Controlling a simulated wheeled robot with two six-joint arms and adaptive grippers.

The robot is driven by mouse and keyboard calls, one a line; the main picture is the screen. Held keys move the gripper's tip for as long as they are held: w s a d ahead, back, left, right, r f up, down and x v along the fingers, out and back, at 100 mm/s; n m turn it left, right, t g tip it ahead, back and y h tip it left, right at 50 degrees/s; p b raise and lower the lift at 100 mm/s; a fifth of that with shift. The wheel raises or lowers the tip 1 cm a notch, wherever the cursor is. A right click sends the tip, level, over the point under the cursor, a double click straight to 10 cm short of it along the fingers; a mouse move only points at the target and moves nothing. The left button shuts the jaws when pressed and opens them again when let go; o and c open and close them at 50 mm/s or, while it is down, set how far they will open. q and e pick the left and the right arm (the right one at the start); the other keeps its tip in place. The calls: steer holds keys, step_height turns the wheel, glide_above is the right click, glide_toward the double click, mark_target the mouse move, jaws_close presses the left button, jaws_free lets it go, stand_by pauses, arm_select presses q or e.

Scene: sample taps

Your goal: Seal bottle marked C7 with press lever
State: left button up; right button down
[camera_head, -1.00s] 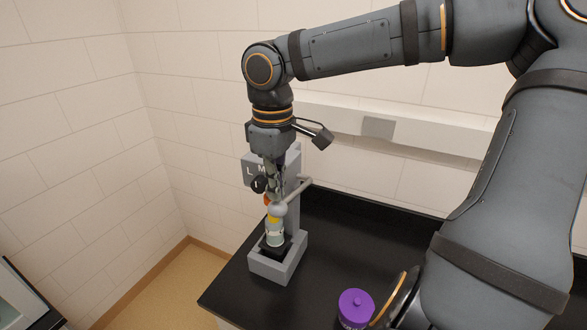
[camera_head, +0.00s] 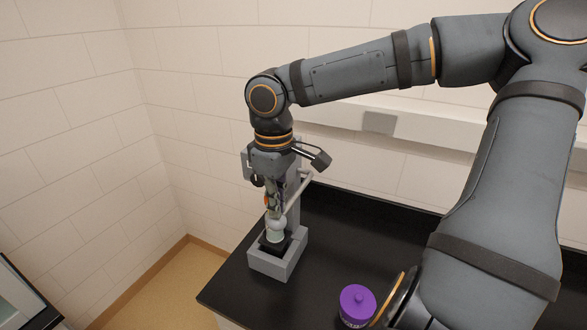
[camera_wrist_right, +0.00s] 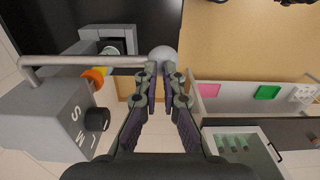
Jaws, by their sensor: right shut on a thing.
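The grey press (camera_head: 283,262) stands near the left corner of the black bench. Its lever (camera_head: 297,195) is a light bar with a pale ball at its end; the lever (camera_wrist_right: 100,61) also shows in the right wrist view. A pale bottle (camera_head: 275,236) stands upright in the press's base, partly hidden by the ball; any marking on it is unreadable. My right gripper (camera_head: 274,208) points down at the lever's ball end. In the right wrist view its fingertips (camera_wrist_right: 161,69) are shut on the lever beside the ball. My left gripper is out of view.
A purple-lidded container (camera_head: 357,303) stands near the bench's front. The press housing (camera_wrist_right: 50,118) has a black knob (camera_wrist_right: 97,119) and letters S, M, L. Bare bench (camera_head: 350,235) lies right of the press; walls stand behind and left.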

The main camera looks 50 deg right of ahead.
steer(key=shift+f, duration=0.65)
steer(key=shift+d+f+b, duration=0.3)
steer(key=shift+f+b, duration=0.2)
steer(key=shift+f, duration=0.3)
steer(key=shift+a+f+b, duration=0.1)
steer(key=shift+f+b, duration=0.25)
steer(key=shift+f, duration=0.55)
